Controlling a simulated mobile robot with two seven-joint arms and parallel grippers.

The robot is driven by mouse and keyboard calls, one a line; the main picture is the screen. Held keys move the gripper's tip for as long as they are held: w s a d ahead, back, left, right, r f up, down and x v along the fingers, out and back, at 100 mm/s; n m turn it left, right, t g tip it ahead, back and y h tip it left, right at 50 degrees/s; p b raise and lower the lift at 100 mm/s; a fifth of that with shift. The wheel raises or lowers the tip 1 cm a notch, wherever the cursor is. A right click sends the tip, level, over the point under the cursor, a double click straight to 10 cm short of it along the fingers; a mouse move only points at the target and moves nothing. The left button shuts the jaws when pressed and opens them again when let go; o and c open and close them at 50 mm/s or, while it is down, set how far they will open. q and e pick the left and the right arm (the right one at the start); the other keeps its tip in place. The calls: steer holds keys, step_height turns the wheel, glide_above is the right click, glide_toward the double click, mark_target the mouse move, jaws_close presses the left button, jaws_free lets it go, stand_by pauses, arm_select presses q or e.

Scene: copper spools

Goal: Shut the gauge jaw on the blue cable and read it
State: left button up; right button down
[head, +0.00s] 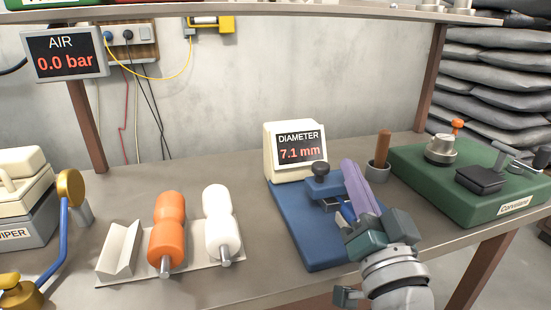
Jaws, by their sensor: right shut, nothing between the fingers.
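The gauge has a blue base (287,222) and a cream display (299,151) reading "DIAMETER 7.1 mm" in red. Its jaw block (323,186) carries a black knob (319,168). My right gripper (349,167) comes in from the lower right, its long purple fingers shut together and empty. The fingertips are beside the jaw block, to its right; I cannot tell whether they touch it. The gripper hides part of the base's right side. I cannot make out a blue cable in the jaw. My left gripper is out of view.
An orange spool (168,228) and a white spool (221,222) lie left of the gauge beside an empty cradle (121,250). A blue curved bar (62,236) stands far left. An overhead shelf (250,11) spans the top.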

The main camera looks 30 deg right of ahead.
steer(key=shift+w+a+f+n+t+y+b, duration=0.1)
steer(key=shift+a+f+n+t+y+b, duration=0.25)
steer(key=shift+n, duration=0.7)
steer(key=shift+a+f+n+t+y+b, duration=0.15)
steer(key=shift+n+y, duration=0.3)
steer(key=shift+n, duration=0.55)
steer(key=shift+w+a+f+n+t+y+b, duration=0.1)
steer(key=shift+f+n+t+y+b, duration=0.25)
steer(key=shift+n, duration=0.7)
steer(key=shift+r, duration=0.1)
